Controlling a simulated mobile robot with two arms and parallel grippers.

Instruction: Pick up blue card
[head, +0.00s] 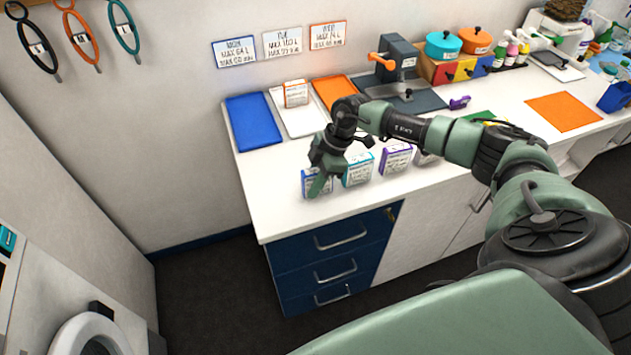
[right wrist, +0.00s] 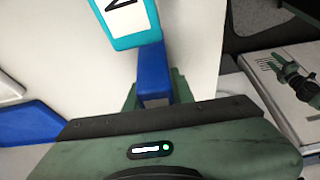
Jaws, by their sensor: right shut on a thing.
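The blue card (head: 308,184) is a small block with a white label and blue edges. It is at the front left of the white counter, at the left end of a row of cards. My right gripper (head: 319,176) reaches down over it and is shut on it; a green finger covers part of its front. In the right wrist view the blue card (right wrist: 153,72) shows as a blue edge between the green fingers. I cannot tell whether it still touches the counter. My left gripper does not show in the head view.
A teal card (head: 358,169) stands close to the right of the blue card, then a purple card (head: 396,158). Behind lie a blue tray (head: 252,121), a white tray (head: 291,121) holding an orange card (head: 296,94), and an orange tray (head: 331,90). The counter's front left corner is clear.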

